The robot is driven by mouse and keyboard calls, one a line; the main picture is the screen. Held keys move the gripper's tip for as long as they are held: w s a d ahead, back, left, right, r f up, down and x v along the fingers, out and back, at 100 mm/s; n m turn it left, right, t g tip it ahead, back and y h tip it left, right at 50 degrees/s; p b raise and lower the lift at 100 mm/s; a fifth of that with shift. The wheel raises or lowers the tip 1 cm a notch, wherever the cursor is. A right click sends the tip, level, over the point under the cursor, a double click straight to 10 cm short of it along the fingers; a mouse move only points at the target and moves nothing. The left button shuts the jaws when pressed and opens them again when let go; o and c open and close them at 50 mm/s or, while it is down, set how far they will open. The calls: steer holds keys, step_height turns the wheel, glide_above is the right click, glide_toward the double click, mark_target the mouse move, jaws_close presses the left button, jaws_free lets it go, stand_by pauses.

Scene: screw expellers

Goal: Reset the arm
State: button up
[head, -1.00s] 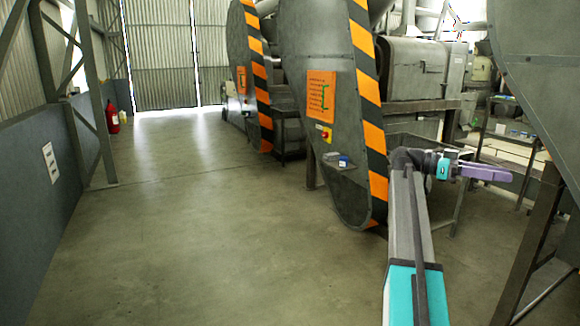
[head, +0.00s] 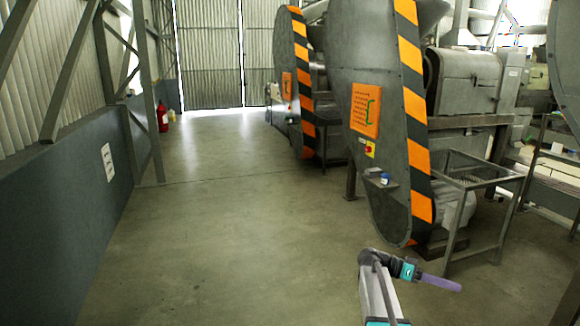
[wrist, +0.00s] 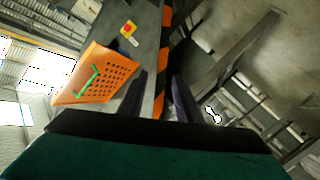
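My arm (head: 378,292) shows at the bottom of the head view, right of the middle. My gripper (head: 458,287), with purple fingers, points to the right, in front of the nearest machine and its metal stand. In the wrist view my gripper's two dark fingers (wrist: 160,85) stand apart with nothing seen between them. The wrist view is tilted and shows the orange perforated panel (wrist: 100,75) and the red and yellow button (wrist: 129,28) beyond the fingers.
The nearest grey machine guard (head: 370,100) has an orange and black striped edge. A metal stand (head: 478,183) is right of it. A low wall (head: 60,200) runs along the left, with a red extinguisher (head: 162,121) farther back. The floor (head: 220,220) between is clear.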

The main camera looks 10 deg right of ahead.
steer(key=s+a+f+n+t+y+p, duration=0.1)
steer(key=s+a+f+n+y+p, duration=0.25)
steer(key=a+f, duration=0.65)
steer(key=s+a+f+n+t+p, duration=0.25)
steer(key=s+a+f+n, duration=0.4)
steer(key=f, duration=0.65)
steer(key=s+a+f+n+g+y+p, duration=0.1)
steer(key=s+a+f+y+p, duration=0.1)
steer(key=s+a+f, duration=0.35)
steer(key=s+a+f+n+y+p, duration=0.1)
steer(key=s+a+f+n+y, duration=0.1)
steer(key=s+a, duration=0.55)
steer(key=s+a+f+n+g+y+p, duration=0.1)
steer(key=s+a+f+y+p, duration=0.15)
steer(key=s+a, duration=0.4)
steer(key=a+f+n+t+y+b, duration=0.1)
steer(key=a+f+n+y, duration=0.1)
steer(key=a, duration=0.4)
steer(key=shift+a+n+t+y, duration=0.2)
steer(key=shift+n+t+y, duration=0.15)
steer(key=shift+n+y, duration=0.45)
steer(key=shift+a+f, duration=0.1)
